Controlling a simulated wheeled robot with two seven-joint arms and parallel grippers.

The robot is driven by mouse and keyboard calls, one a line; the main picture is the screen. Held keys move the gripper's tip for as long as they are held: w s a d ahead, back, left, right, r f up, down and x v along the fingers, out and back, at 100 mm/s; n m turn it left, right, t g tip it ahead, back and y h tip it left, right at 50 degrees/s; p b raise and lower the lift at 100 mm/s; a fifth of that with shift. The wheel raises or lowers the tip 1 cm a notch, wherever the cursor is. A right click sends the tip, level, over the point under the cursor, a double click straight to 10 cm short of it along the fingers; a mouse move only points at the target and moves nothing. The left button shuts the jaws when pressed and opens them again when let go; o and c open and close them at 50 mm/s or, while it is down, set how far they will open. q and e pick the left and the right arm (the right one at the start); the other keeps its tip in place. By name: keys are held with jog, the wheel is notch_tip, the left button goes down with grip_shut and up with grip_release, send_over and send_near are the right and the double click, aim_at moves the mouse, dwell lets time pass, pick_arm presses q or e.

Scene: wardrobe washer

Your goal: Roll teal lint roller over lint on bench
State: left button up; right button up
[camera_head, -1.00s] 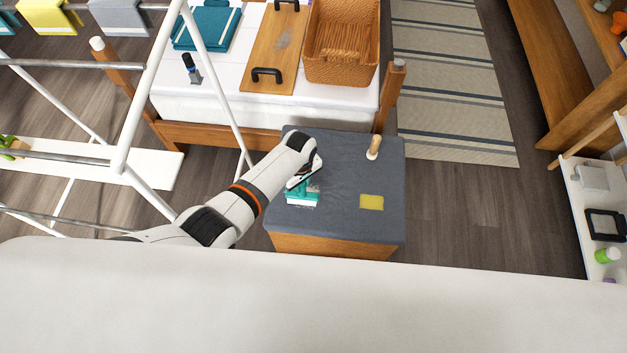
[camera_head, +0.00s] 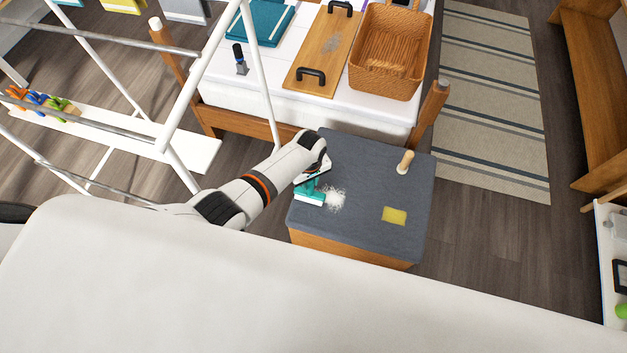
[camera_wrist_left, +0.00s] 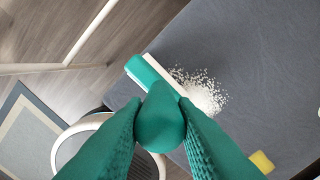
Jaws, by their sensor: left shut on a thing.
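The teal lint roller (camera_head: 309,197) has a white roller head and is near the left edge of the grey-topped bench (camera_head: 365,165). A patch of white lint (camera_head: 337,199) lies just right of the roller head. My left gripper (camera_head: 322,168) is shut on the roller's handle. In the left wrist view its green fingers flank the teal handle (camera_wrist_left: 160,122). The roller head (camera_wrist_left: 148,72) is beside the lint (camera_wrist_left: 203,92) there. Whether the head touches the bench top is unclear. My right gripper is out of view.
A yellow square (camera_head: 395,216) and a wooden-handled item (camera_head: 405,162) are on the bench. Behind stands a bed with a wicker basket (camera_head: 388,55) and a wooden tray (camera_head: 322,50). A white drying rack (camera_head: 190,85) stands close on the left.

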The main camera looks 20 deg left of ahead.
pick_arm(q)
jog(key=shift+d, duration=0.1)
jog(key=shift+d+b, duration=0.35)
jog(key=shift+d, duration=2.2)
jog(key=d+b, duration=0.1)
jog(key=d, duration=0.4)
jog(key=shift+s, duration=0.15)
